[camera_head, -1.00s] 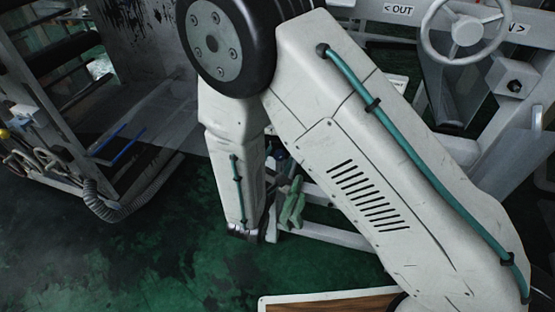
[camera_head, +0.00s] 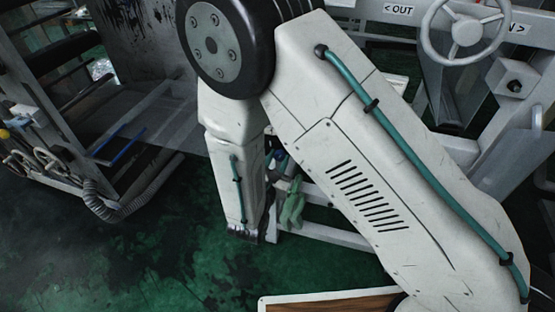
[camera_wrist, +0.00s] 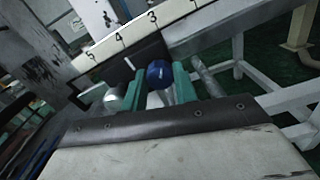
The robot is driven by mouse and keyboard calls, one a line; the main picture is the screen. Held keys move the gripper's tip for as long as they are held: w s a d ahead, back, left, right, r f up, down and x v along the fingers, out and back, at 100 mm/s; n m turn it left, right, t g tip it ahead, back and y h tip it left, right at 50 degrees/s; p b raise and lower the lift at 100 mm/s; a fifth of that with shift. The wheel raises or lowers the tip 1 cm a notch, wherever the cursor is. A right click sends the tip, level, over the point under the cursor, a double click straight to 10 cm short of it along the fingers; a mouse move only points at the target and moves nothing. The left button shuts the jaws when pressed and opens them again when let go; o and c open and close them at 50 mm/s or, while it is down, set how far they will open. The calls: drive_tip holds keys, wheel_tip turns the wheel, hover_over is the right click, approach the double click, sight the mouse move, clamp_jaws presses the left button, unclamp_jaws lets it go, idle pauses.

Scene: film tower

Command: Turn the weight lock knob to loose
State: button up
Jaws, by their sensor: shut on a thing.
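The blue weight lock knob (camera_wrist: 158,73) shows in the wrist view, just below a white scale beam (camera_wrist: 135,37) marked with black numbers. My gripper (camera_wrist: 159,86) has its teal fingers on either side of the knob and is shut on it. The knob's underside and any mark of its setting are hidden. In the head view my arm covers most of this spot; a green shape (camera_head: 291,204) shows beside my forearm, and I cannot tell whether it is my fingers.
A grey handwheel (camera_head: 466,30) stands at the upper right beside an OUT sign (camera_head: 398,9). White frame bars (camera_head: 335,235) run behind my arm. The green floor at lower left is clear.

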drive_tip(key=n, duration=0.4)
drive_tip(key=shift+n, duration=0.4)
drive_tip(key=n, duration=0.3)
drive_tip(key=shift+n+t, duration=0.3)
drive_tip(key=shift+n, duration=0.1)
drive_tip(key=n, duration=0.3)
drive_tip(key=shift+d, duration=0.1)
drive_tip(key=shift+n+y, duration=0.3)
drive_tip(key=shift+n, duration=1.8)
drive_tip(key=o, duration=1)
drive_tip(key=shift+c, duration=0.2)
drive_tip(key=shift+s, duration=0.1)
